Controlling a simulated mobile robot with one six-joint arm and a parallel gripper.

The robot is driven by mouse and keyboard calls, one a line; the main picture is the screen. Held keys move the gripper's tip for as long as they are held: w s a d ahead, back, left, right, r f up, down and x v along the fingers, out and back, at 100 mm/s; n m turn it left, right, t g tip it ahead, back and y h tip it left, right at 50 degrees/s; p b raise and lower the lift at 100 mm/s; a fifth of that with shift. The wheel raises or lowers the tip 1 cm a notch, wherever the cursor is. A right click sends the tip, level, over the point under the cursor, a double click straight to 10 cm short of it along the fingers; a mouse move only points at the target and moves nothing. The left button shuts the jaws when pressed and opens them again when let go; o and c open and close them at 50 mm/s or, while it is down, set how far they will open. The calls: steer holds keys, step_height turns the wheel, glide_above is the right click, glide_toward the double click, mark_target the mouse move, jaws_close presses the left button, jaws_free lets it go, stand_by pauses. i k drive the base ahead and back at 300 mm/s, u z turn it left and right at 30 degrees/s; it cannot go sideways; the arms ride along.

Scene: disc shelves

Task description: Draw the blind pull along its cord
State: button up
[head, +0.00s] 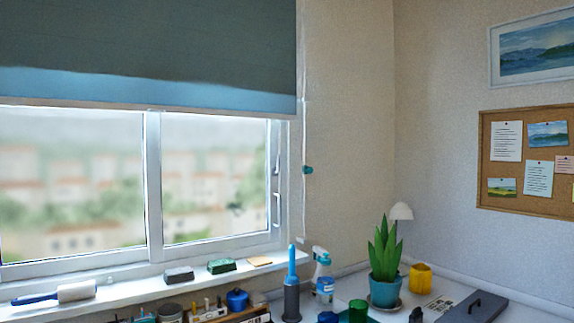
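A small teal blind pull (308,170) hangs on a thin pale cord (303,215) just right of the window frame, against the beige wall. The cord runs down from beside the blind toward the sill level. The dark grey-green roller blind (150,40) with a lighter blue lower band covers the upper part of the window. My gripper is not in view, and nothing touches the pull.
The sill (130,285) holds a paint roller (75,291) and small blocks. Below the cord stand a spray bottle (323,275), a blue-handled tool (291,285) and a potted plant (385,265). The space around the pull is clear.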

mark_target(310, 170)
steer(key=z, duration=0.35)
steer(key=i, duration=0.65)
steer(key=z, duration=0.75)
steer(key=i, duration=1.05)
steer(key=u, duration=0.45)
